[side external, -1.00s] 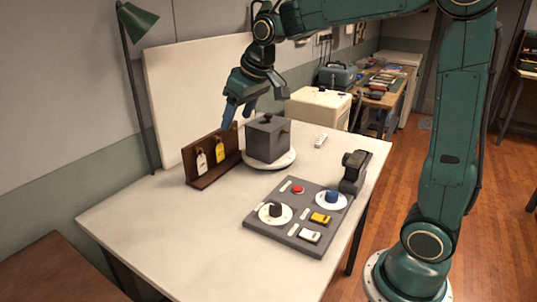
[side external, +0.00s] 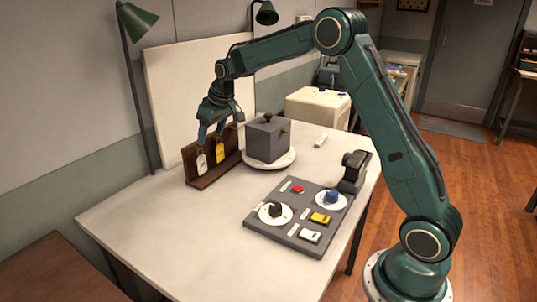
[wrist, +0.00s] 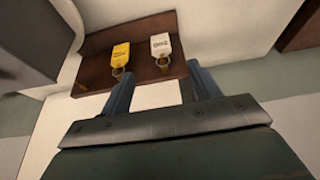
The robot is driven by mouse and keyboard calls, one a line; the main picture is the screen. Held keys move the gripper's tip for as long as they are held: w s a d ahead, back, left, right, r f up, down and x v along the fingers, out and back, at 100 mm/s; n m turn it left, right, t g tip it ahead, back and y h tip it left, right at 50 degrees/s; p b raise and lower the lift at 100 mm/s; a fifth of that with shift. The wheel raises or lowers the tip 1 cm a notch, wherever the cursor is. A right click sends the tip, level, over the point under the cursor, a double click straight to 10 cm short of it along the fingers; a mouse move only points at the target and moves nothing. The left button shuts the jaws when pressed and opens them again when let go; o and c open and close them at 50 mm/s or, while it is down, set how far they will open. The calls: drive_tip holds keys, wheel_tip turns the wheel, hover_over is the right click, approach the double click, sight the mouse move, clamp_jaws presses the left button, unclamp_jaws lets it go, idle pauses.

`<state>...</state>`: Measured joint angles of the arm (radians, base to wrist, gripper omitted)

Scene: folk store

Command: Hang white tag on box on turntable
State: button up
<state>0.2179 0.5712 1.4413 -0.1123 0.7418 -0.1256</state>
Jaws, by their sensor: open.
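The white tag (side external: 201,163) hangs on the left of a brown wooden rack (side external: 205,182), with a yellow tag (side external: 219,153) to its right. In the wrist view the white tag (wrist: 160,45) and yellow tag (wrist: 121,55) each hang by a ring on the rack (wrist: 92,77). My gripper (side external: 211,129) is above the rack, close to the tags' tops. In the wrist view its fingers (wrist: 156,88) are apart and nothing is held between them. The grey box (side external: 268,141) with a dark top knob and a side peg sits on the white round turntable (side external: 269,166), right of the rack.
A grey control panel (side external: 272,243) with knobs, a red button and switches lies at the front right. A dark device (side external: 354,170) stands by its far corner. A white board (side external: 175,75) and a green lamp (side external: 137,20) stand behind. The table's front left is clear.

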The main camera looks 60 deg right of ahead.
sight(202, 164)
drive_tip(key=x, duration=1.3)
drive_tip(key=shift+w+f, duration=0.2)
drive_tip(key=shift+f, duration=0.1)
drive_tip(key=c, duration=1)
drive_tip(key=shift+c, duration=0.3)
drive_tip(key=shift+r, duration=0.35)
drive_tip(key=shift+s, duration=1)
idle(0.3)
drive_tip(key=shift+s, duration=0.15)
